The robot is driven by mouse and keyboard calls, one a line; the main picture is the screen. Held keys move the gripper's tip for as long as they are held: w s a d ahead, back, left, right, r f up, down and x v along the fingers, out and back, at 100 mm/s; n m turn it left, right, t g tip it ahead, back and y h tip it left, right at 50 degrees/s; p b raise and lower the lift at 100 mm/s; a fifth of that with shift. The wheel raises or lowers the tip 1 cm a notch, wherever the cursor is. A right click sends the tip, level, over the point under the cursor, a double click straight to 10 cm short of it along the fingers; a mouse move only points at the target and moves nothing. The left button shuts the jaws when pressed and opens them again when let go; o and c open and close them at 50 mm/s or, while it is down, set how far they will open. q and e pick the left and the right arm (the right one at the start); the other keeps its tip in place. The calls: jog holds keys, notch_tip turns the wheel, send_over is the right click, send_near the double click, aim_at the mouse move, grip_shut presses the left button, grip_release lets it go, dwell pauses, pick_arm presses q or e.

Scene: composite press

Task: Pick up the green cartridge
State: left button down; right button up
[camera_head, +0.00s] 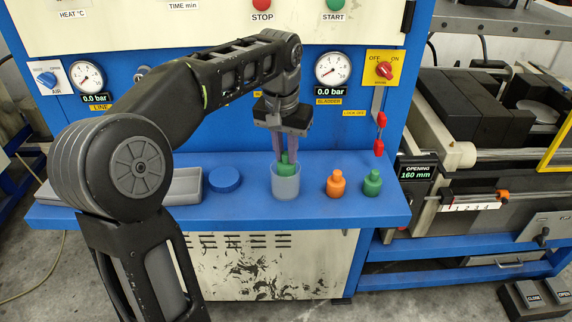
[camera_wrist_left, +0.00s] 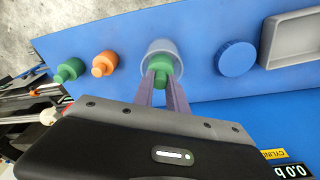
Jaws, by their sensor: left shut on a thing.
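A green cartridge (camera_head: 286,168) stands in a translucent grey cup (camera_head: 286,187) on the blue shelf, its top showing above the rim. My left gripper (camera_head: 285,155) comes down from above and is shut on this cartridge. In the left wrist view the two fingers (camera_wrist_left: 163,85) hold the green cartridge (camera_wrist_left: 160,68) at the cup (camera_wrist_left: 163,47). A second green cartridge (camera_head: 372,184) stands upright on the shelf at the right, apart from the gripper. My right gripper is not in view.
An orange cartridge (camera_head: 336,184) stands between the cup and the second green one. A round blue lid (camera_head: 225,179) and a grey tray (camera_head: 186,187) lie to the left on the shelf (camera_head: 250,215). The blue machine panel rises behind; red tags hang at its right.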

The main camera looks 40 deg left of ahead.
aim_at(286, 154)
pick_arm(q)
notch_tip(286, 154, up, 6)
jog(key=shift+f+p, duration=0.15)
jog(key=shift+p, duration=0.8)
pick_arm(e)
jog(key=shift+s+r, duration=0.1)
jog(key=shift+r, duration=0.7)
pick_arm(q)
jog(key=shift+f, duration=0.1)
